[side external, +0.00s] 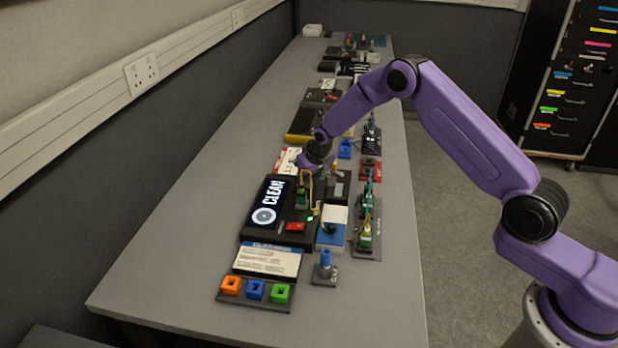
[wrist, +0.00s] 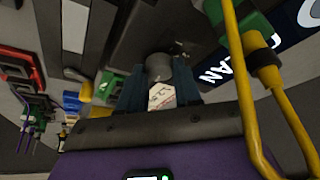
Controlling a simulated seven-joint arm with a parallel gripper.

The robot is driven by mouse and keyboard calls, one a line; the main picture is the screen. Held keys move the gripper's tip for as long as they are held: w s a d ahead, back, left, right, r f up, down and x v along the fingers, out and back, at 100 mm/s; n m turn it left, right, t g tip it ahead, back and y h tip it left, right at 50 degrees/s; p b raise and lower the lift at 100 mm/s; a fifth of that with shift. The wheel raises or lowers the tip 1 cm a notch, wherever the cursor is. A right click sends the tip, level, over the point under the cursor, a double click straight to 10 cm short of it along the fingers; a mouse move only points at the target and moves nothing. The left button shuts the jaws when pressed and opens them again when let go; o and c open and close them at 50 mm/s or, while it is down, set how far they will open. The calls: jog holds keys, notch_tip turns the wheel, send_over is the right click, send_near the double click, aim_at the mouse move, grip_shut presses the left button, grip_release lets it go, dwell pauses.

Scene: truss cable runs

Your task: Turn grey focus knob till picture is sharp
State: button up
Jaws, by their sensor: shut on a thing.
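The grey focus knob (wrist: 159,67) shows in the wrist view between the two teal fingers of my gripper (wrist: 160,88). The gripper is shut on it, with a finger at each side. In the side view my gripper (side external: 314,158) is low at the black device's back edge, and the knob cannot be made out there. The device's dark screen (side external: 268,200) shows a white ring pattern and a white word like CLEAR or CLEAN. The lettering looks crisp at this size. Part of the screen (wrist: 225,72) also shows in the wrist view, partly behind a cable.
A yellow cable (wrist: 245,85) with a green connector (wrist: 262,45) crosses close to my gripper's right. A red switch (side external: 295,226) is on the device. Coloured sockets (side external: 256,291) and a blue-topped post (side external: 325,262) stand in front. The table's left side is clear.

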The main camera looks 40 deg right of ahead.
dwell(0.3)
jog(key=o, duration=1)
jog(key=v, duration=1.7)
jog(key=shift+a+r, duration=0.1)
jog(key=shift+r, duration=0.15)
